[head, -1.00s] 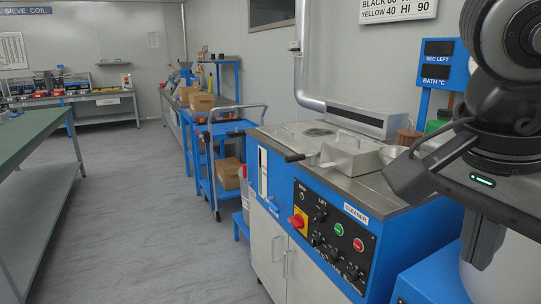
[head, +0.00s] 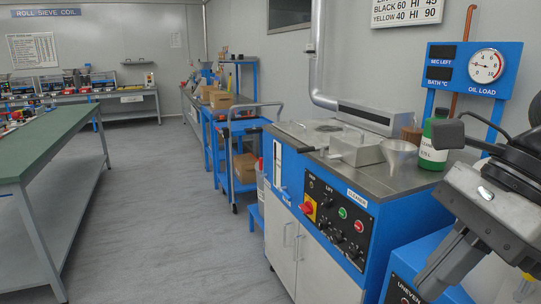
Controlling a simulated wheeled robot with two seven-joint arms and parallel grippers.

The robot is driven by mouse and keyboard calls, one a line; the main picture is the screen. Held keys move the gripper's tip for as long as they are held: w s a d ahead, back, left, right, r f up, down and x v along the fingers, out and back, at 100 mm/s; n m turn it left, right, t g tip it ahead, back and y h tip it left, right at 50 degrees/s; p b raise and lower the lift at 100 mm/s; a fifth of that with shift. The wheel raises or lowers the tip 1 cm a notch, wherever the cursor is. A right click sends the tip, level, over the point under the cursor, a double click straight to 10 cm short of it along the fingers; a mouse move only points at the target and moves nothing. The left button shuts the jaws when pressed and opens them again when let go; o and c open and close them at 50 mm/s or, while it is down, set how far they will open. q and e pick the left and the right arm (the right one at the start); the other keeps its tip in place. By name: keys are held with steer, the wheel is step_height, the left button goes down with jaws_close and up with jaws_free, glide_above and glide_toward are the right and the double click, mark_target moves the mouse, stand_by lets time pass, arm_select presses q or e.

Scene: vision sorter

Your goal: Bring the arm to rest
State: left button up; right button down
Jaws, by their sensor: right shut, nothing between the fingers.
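My right arm comes in at the right edge of the head view, in front of the cleaner machine's right end. Its grey right gripper (head: 432,281) points down and to the left, with the fingers together and nothing seen held. It hangs in front of a blue box with a black panel (head: 398,290), and I cannot tell whether they touch. My left gripper is out of view.
The blue cleaner (head: 405,230) carries a lidded metal basin (head: 355,150), a funnel (head: 398,152) and a green bottle (head: 432,150). A gauge panel (head: 470,70) stands behind. A green-topped table (head: 50,145) is at left. The grey floor (head: 170,215) between is clear.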

steer(key=w+f+m+t+y+p, duration=0.1)
steer(key=w+m+t+y+p, duration=0.1)
steer(key=w+m+t+y, duration=0.7)
steer(key=w+d+f+m+t+h, duration=0.1)
steer(key=d+f+m+t+h, duration=0.3)
steer(key=m, duration=0.7)
steer(key=d+f+m+t, duration=0.1)
steer(key=f+m+t, duration=0.1)
steer(key=f+m, duration=0.6)
step_height(320, 180, down, 8)
steer(key=s+m+h+p, duration=0.2)
steer(key=m+h, duration=0.3)
steer(key=m, duration=0.8)
steer(key=s+a+f+m+g+h, duration=0.2)
steer(key=s+a+f+m+g, duration=0.2)
steer(key=s+a+f+m, duration=0.4)
step_height(320, 180, down, 3)
steer(key=a+m, duration=0.2)
steer(key=a, duration=0.1)
steer(key=shift+s+g, duration=0.3)
steer(key=shift+g, duration=0.1)
steer(key=shift+d, duration=0.1)
